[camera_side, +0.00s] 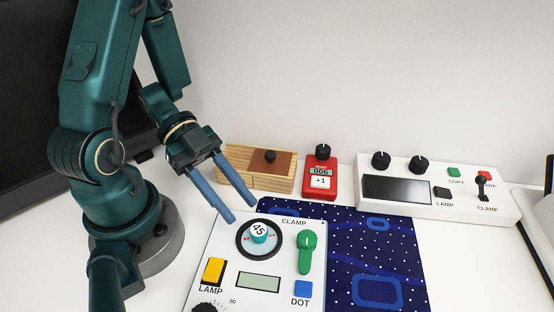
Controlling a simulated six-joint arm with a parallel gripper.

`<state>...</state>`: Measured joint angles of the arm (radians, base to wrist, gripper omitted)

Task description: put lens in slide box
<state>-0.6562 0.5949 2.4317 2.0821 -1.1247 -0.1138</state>
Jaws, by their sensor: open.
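A small teal round piece with a white top marked "45" (259,232), which looks like the lens, sits inside a black ring on the white panel (222,240). The wooden slide box (238,181) stands at the back; a brown lid (285,164) with a black knob covers at least part of its top, and its inside is hidden. My gripper (240,209) has two blue fingers spread apart with nothing between them. The fingertips are above and to the left of the teal piece, in front of the box.
The panel carries a green CLAMP lever (307,250), a yellow LAMP switch (213,270), a blue DOT button (303,289) and a display. A dark blue patterned mat (400,240) lies right of it. A red counter (320,176) and a white console (450,205) stand behind.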

